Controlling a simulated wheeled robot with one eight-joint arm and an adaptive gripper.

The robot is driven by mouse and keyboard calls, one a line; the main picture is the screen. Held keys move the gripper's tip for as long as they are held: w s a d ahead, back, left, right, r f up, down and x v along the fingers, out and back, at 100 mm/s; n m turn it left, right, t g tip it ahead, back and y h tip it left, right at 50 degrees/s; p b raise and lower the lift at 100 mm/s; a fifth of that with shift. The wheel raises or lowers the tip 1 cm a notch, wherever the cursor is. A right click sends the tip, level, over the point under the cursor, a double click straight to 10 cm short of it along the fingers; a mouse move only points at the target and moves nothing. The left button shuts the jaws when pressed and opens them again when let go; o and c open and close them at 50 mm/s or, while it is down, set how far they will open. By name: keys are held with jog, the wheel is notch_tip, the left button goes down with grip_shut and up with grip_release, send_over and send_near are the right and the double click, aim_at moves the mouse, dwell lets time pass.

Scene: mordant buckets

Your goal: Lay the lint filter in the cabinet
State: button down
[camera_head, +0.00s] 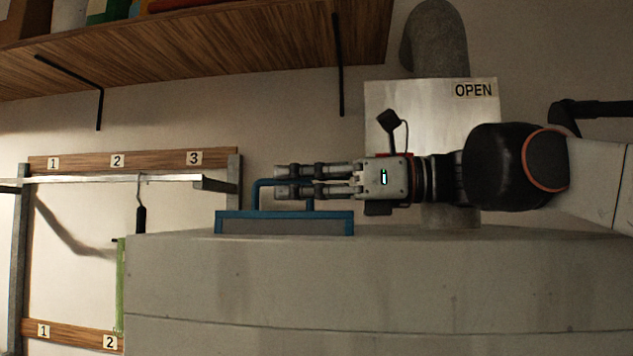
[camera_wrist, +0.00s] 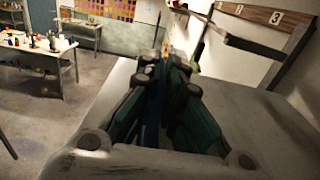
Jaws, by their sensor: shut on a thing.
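The lint filter (camera_head: 284,227), a blue frame around a grey panel with a blue handle on top, is upright at the top edge of a large grey block. I cannot tell whether it touches the block. My gripper (camera_head: 276,181) points left and is shut on the filter's handle. In the wrist view, my gripper (camera_wrist: 160,80) shows its fingers close together, with a strip of blue (camera_wrist: 152,125) between them; most of the filter is hidden there. A metal box (camera_head: 440,115) marked OPEN is behind my gripper. I cannot tell whether it is the cabinet.
The grey block (camera_head: 380,280) fills the lower right. A rack (camera_head: 130,160) with numbered wooden boards and a hanging dark-handled tool (camera_head: 140,218) is at left. A wooden shelf (camera_head: 220,45) is above. The wrist view shows a cluttered table (camera_wrist: 38,55) and open floor.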

jog(key=c, duration=1.7)
grip_release()
jog(key=shift+o, duration=0.2)
